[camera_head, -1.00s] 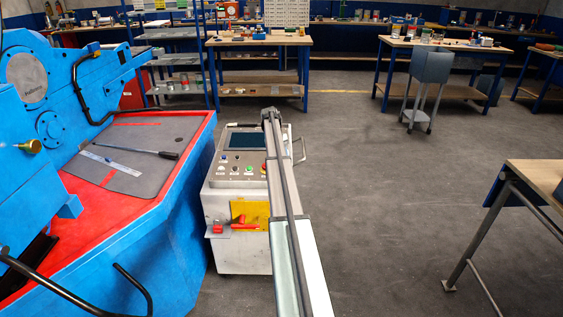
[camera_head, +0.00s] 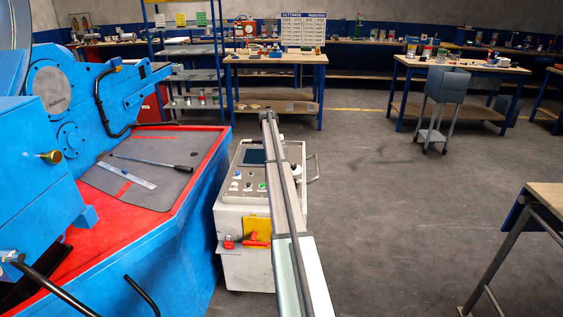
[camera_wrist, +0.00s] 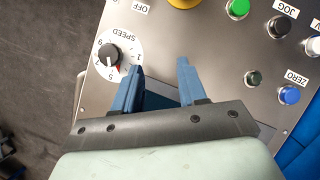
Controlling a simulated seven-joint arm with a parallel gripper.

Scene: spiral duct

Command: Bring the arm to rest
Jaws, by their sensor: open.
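My gripper (camera_wrist: 160,68) shows in the wrist view as two blue fingers on a dark bar. The fingers stand apart with nothing between them. Beyond them is the metal control panel (camera_wrist: 222,52) with a SPEED dial (camera_wrist: 111,54) left of the fingers. A green button (camera_wrist: 238,8) and a blue button (camera_wrist: 289,95) are to the right. I cannot tell whether the fingertips touch the panel. In the head view the control cabinet (camera_head: 230,213) stands in the middle, partly hidden by a long pale bar. I cannot make out my fingers there.
A blue machine (camera_head: 150,257) with a red bed fills the left side. A ruler (camera_head: 124,175) and a black-handled tool (camera_head: 165,165) lie on its grey mat. A grey wheeled stand (camera_head: 446,86) is at the back right. Grey floor (camera_head: 390,215) is free right of the cabinet.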

